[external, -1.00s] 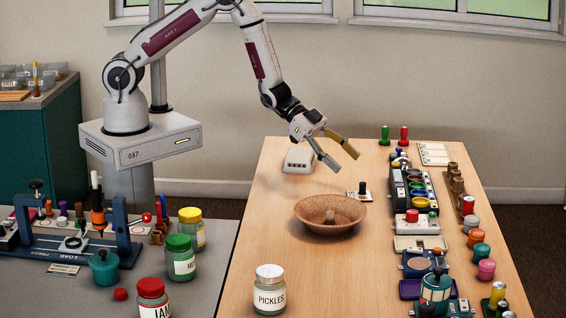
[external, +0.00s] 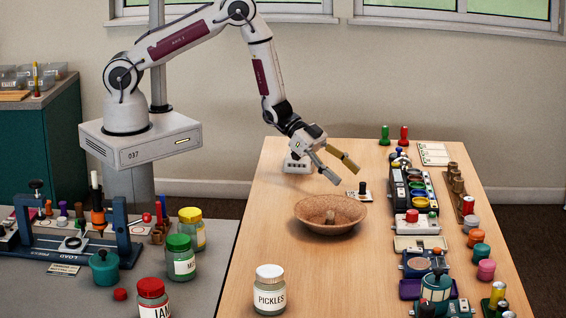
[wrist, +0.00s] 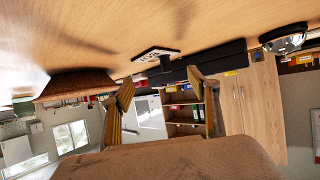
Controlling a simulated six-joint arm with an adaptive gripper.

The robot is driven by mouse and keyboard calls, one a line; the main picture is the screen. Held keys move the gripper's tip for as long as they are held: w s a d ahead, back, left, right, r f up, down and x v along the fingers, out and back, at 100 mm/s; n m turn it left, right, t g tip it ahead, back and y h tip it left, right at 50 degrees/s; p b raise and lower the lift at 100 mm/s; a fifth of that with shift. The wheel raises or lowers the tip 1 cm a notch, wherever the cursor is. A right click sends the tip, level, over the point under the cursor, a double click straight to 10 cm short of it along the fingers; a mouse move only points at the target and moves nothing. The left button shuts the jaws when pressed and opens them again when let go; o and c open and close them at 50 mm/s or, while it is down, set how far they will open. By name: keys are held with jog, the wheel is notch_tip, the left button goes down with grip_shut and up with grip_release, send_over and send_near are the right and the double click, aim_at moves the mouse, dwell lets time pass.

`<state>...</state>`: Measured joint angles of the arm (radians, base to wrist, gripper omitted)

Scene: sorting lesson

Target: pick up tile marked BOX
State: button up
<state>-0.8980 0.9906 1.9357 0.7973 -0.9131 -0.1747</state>
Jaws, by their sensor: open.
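A small pale tile (external: 352,195) with a black knob stands on the wooden table, just behind the brown bowl; its lettering is too small to read in the external view. In the wrist view, which looks upside down, a white tile (wrist: 150,52) with dark marks and a black knob shows beyond the fingertips. My gripper (external: 347,177) is open and empty, above the table and close to the tile, up and to its left in the external view. Its two fingers also show in the wrist view (wrist: 160,80), apart, with nothing between them.
The brown bowl (external: 310,216) is close in front of the tile and holds a small knobbed piece. A white block (external: 297,163) sits behind my gripper. A row of coloured devices (external: 416,200) lines the right side. A pickles jar (external: 269,290) stands at the front.

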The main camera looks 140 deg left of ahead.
aim_at(370, 199)
jog(key=shift+x, duration=0.95)
jog(key=shift+w, duration=0.1)
jog(key=shift+x, duration=2.55)
jog(key=shift+d, duration=0.1)
jog(key=shift+c, duration=0.4)
grip_shut()
